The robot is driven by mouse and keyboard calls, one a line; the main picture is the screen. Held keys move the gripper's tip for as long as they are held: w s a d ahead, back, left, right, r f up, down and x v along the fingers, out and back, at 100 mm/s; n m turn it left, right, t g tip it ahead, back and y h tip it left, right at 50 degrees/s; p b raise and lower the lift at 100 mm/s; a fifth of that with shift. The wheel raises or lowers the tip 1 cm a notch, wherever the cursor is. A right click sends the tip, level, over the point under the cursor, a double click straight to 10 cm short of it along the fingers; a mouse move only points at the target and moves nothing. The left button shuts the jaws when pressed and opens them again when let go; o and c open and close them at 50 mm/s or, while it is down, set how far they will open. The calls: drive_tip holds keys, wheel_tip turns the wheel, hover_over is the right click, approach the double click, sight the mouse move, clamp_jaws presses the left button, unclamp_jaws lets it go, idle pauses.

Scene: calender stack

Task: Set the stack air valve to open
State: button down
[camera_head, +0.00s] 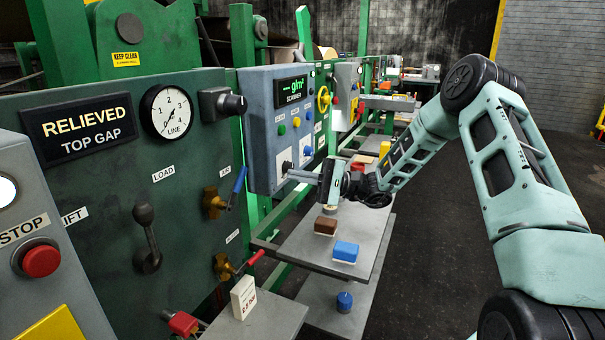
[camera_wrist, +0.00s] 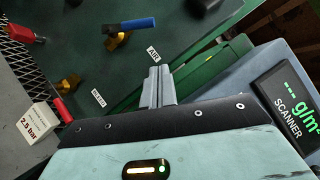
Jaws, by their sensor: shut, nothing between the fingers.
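The air valve has a brass body (camera_head: 214,203) and a blue lever handle (camera_head: 240,180) on the green panel, beside a small label that reads AIR in the wrist view (camera_wrist: 153,53). In the head view the lever slants up and to the right from the body. In the wrist view the blue lever (camera_wrist: 132,26) lies above and left of the fingers. My gripper (camera_head: 287,172) is shut and empty. In the head view it is right of the lever, before the scanner box, apart from the lever. My gripper's fingers also show in the wrist view (camera_wrist: 159,72).
A red-handled brass valve (camera_head: 224,267) sits below the blue one. The blue-grey scanner box (camera_head: 262,150) stands right of the panel. A white 2.5 bar block (camera_head: 243,298) stands on a grey shelf. A lower shelf (camera_head: 300,245) holds brown and blue blocks. Open floor lies right.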

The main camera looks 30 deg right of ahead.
sight(238, 188)
drive_tip(key=w+a+r+p, duration=0.1)
drive_tip(key=a+r+p, duration=0.2)
drive_tip(key=a, duration=0.5)
drive_tip(key=shift+a+r, duration=0.15)
drive_tip(key=shift+a, duration=0.2)
drive_tip(key=shift+s+a+r+n, duration=0.15)
drive_tip(key=shift+a+r+n, duration=0.1)
drive_tip(key=shift+n, duration=0.15)
